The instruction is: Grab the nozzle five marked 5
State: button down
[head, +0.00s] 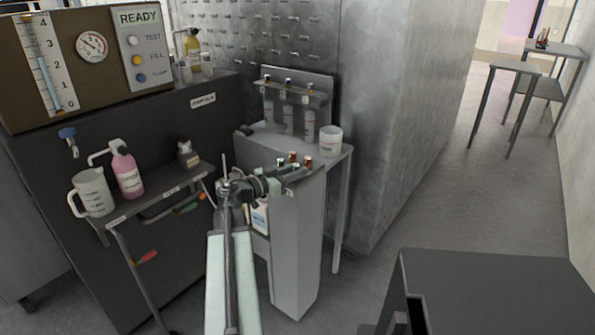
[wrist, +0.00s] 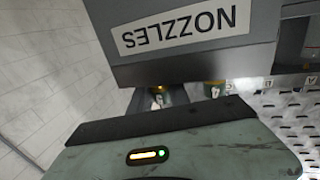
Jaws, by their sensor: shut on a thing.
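A grey stand (head: 297,235) with several copper-topped nozzles (head: 308,162) along its top is right of centre in the head view. My gripper (head: 282,180) is at the left side of that top. In the wrist view, the sign reading NOZZLES (wrist: 180,30) appears upside down. A nozzle with a pale tag (wrist: 158,98) is just beyond the dark edge of my gripper, which is shut on it. Another nozzle (wrist: 215,89) stands to its right. I cannot surely read the number on the held nozzle. My fingertips are mostly hidden.
A shelf with a white jar (head: 330,140) and upright cylinders stands behind the stand. A dark box (head: 490,290) is at lower right; floor beyond is clear.

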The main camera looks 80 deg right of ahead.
aim_at(296, 164)
notch_tip(296, 164, up, 10)
jog(key=p, duration=0.9)
jog(key=shift+f, duration=0.2)
